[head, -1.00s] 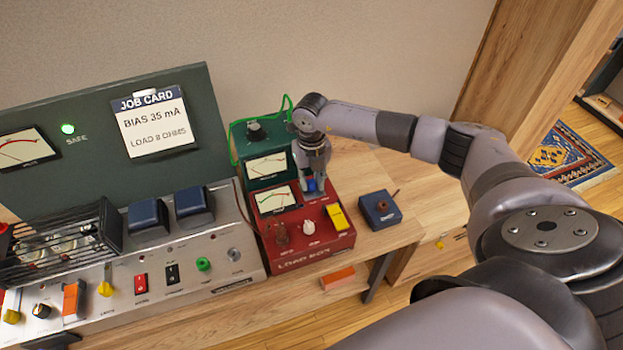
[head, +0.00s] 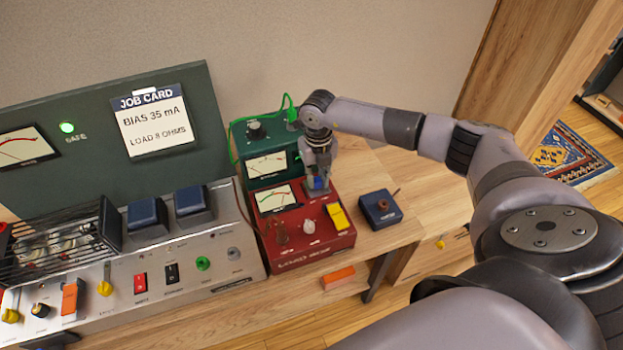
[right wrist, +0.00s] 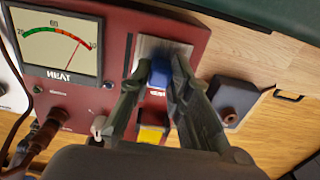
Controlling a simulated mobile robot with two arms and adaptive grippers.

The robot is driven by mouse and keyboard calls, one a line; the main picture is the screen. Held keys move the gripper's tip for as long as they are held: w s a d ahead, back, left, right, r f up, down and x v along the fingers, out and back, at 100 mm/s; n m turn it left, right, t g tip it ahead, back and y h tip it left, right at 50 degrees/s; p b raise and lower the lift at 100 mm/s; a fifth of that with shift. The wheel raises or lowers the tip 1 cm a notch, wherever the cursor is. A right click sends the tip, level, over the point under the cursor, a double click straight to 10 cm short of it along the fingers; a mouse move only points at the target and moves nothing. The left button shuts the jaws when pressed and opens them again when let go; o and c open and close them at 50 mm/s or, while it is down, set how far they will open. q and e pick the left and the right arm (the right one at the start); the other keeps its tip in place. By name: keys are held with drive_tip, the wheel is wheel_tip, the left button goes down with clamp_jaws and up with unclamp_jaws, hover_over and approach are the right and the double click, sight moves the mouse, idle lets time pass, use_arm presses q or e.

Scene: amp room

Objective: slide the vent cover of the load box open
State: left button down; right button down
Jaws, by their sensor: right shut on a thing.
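The red load box (head: 310,255) stands on the wooden bench, with a meter, knobs and a yellow switch on its top. Its vent cover (right wrist: 165,46) is a grey metal plate near the box's upper right corner, with a blue knob (right wrist: 160,73). A narrow dark strip shows along the plate's left side in the right wrist view. My right gripper (head: 318,182) points down at the cover, its fingers shut on the blue knob. The fingers hide part of the plate. My left gripper is not in view.
A green meter box (head: 268,146) with a green cable stands behind the load box. A small blue box (head: 380,209) sits to the right, with bare bench between. The large amp chassis (head: 215,262) is close on the left.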

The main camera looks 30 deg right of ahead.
drive_tip(key=d, duration=0.3)
drive_tip(key=shift+s+d+b, duration=0.3)
drive_tip(key=shift+s+b, duration=0.1)
drive_tip(key=shift+s+d, duration=0.1)
drive_tip(key=shift+d, duration=0.3)
drive_tip(key=shift+r, duration=0.1)
drive_tip(key=c, duration=1.9)
unclamp_jaws()
drive_tip(key=o, duration=0.4)
drive_tip(key=shift+d, duration=0.1)
